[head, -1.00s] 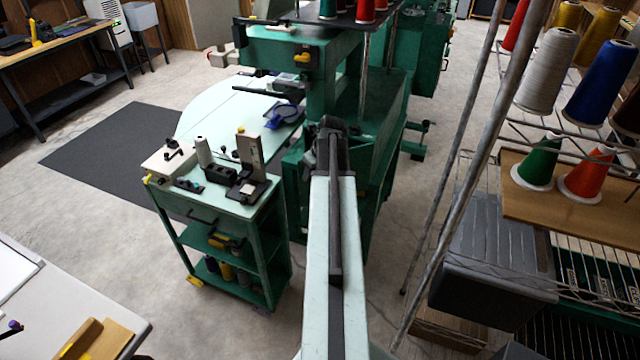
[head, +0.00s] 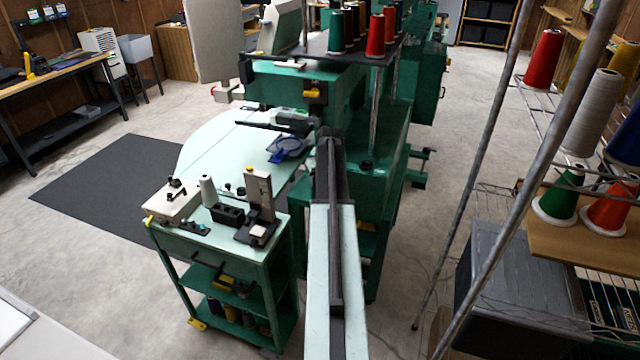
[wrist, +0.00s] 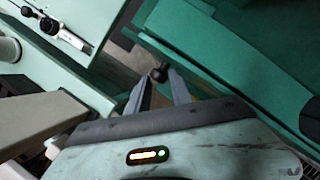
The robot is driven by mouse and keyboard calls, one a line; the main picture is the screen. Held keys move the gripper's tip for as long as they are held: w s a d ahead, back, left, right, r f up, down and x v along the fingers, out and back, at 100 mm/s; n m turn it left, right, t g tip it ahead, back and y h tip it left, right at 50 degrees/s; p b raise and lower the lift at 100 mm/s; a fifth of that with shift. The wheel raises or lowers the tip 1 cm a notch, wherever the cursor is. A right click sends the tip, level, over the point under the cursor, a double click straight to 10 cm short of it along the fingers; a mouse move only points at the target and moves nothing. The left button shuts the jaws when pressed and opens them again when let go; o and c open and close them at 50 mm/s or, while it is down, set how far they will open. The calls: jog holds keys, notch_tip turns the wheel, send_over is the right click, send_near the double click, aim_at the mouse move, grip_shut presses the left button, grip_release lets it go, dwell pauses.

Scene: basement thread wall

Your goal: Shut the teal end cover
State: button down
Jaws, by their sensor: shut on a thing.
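In the wrist view, my gripper (wrist: 158,82) has its two grey fingers closed around a small black knob (wrist: 159,73). A broad teal panel (wrist: 245,85), which looks like the end cover, lies just to the right of the knob. In the head view, my arm reaches up to the green embroidery machine (head: 300,82). My fingertips are hidden there behind the arm. I cannot tell how far the cover stands open.
A green cart (head: 225,245) with tools on top stands left of my arm. A wire rack with thread cones (head: 556,195) and a grey bin (head: 515,280) stand at the right. Metal poles rise in front of the rack. Open floor lies around the dark mat (head: 100,160).

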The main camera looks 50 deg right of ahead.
jog(key=shift+w+d+r, duration=0.1)
jog(key=shift+w+r, duration=0.05)
jog(key=shift+w, duration=0.7)
jog(key=c, duration=1.2)
grip_release()
jog(key=shift+r, duration=0.1)
jog(key=shift+d+r+p, duration=0.1)
jog(key=shift+r+p, duration=0.4)
jog(key=shift+p, duration=0.35)
jog(key=p+v, duration=0.4)
jog(key=s+p+v, duration=0.1)
jog(key=v, duration=0.2)
jog(key=shift+s+a+f+p, duration=0.1)
jog(key=shift+a+f+p, duration=0.25)
jog(key=shift+p, duration=0.05)
